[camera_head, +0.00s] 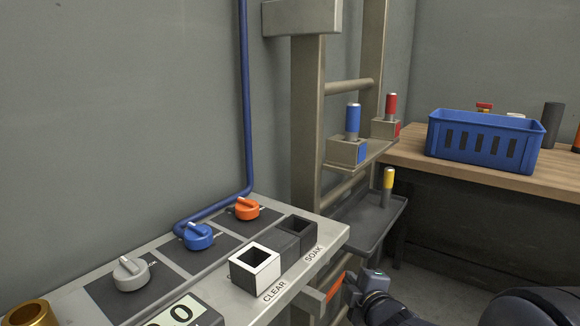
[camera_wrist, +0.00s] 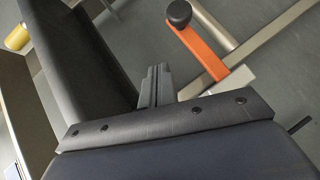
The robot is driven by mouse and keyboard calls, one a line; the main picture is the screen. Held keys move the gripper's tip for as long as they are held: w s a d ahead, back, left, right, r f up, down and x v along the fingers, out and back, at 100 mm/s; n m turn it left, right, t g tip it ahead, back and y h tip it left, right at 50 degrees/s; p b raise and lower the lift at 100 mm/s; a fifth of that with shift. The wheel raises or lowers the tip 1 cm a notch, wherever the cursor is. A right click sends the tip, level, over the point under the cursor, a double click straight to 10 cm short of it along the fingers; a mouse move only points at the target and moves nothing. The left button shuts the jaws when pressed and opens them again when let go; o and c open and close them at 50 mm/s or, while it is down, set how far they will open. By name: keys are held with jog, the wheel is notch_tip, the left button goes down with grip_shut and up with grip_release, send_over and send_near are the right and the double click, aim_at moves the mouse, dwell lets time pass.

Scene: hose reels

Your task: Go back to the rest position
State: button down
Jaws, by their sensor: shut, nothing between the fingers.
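My gripper (camera_wrist: 156,84) is shut and empty in the wrist view, its grey fingers together. An orange lever (camera_wrist: 197,45) with a black knob (camera_wrist: 179,13) lies ahead and to the right of the fingers in that view, with a visible gap between them. In the head view the orange part (camera_head: 335,286) shows at the bench's front edge, beside my arm (camera_head: 380,303) at the lower right. My fingertips are hard to make out in the head view.
A bench (camera_head: 335,238) holds grey, blue (camera_head: 198,237) and orange (camera_head: 247,209) knobs, and white (camera_head: 255,268) and dark square sockets. Behind stands a rack (camera_head: 307,120) with blue (camera_head: 352,122), red and yellow-topped cylinders. A blue crate (camera_head: 484,138) sits on a wooden table.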

jog(key=a+p+v, duration=0.1)
jog(key=v, duration=0.5)
jog(key=shift+a+r+p, duration=0.3)
jog(key=shift+a+r, duration=0.1)
jog(key=shift+a, duration=0.1)
